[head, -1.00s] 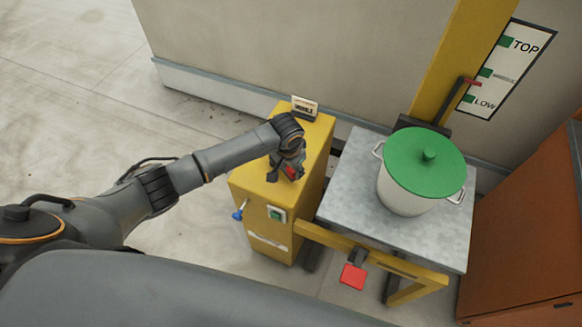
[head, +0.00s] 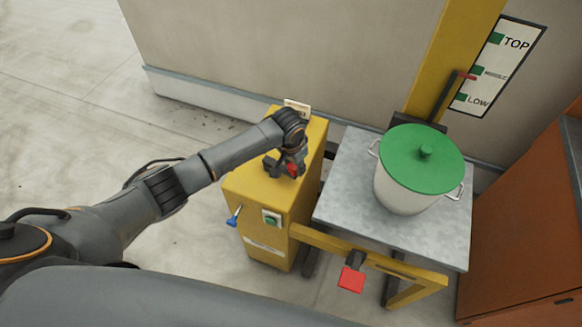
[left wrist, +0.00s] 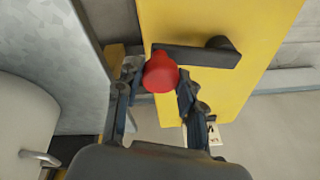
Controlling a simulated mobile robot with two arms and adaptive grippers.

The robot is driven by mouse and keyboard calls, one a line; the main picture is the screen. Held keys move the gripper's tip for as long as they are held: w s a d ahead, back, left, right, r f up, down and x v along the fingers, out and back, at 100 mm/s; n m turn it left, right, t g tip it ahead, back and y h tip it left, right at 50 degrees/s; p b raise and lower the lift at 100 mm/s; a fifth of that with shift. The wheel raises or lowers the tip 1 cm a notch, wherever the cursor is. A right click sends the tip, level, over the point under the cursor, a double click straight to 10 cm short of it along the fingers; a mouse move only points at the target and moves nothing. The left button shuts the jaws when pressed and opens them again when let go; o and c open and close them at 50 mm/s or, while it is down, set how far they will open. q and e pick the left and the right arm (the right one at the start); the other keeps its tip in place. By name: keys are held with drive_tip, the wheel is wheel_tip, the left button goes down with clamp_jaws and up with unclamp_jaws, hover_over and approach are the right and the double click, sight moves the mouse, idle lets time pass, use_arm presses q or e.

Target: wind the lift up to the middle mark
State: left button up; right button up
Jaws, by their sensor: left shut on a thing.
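My left gripper (head: 287,167) is over the top of the yellow winch box (head: 255,186). In the left wrist view its fingers (left wrist: 157,88) are shut on the red crank knob (left wrist: 161,72). The dark crank arm (left wrist: 195,56) runs from the knob to a pivot on the box. The lift platform (head: 345,190) carries a white pot (head: 402,190) with a green lid (head: 422,155). The red pointer (head: 466,76) on the post points close to the middle mark of the scale (head: 497,72), slightly below its green patch in the picture. My right gripper is out of view.
A small sign (head: 297,106) stands on the box. The box front has a blue-handled lever (head: 234,216) and a green switch (head: 272,218). A red pedal (head: 351,279) sticks out below the platform. A brown cabinet (head: 525,220) stands at right. Open floor lies at left.

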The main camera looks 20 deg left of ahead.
use_arm(q)
drive_tip(key=shift+w+d+r, duration=0.1)
drive_tip(key=shift+w+d, duration=0.4)
drive_tip(key=shift+w, duration=0.1)
drive_tip(key=shift+w+d+b, duration=0.1)
drive_tip(key=shift+w+b, duration=0.6)
drive_tip(key=shift+w, duration=0.05)
drive_tip(key=o, duration=1.1)
drive_tip(key=shift+r, duration=0.1)
drive_tip(key=shift+c, duration=0.2)
drive_tip(key=shift+o, duration=1)
drive_tip(key=shift+w, duration=0.15)
drive_tip(key=shift+s+a, duration=0.2)
drive_tip(key=shift+a, duration=0.05)
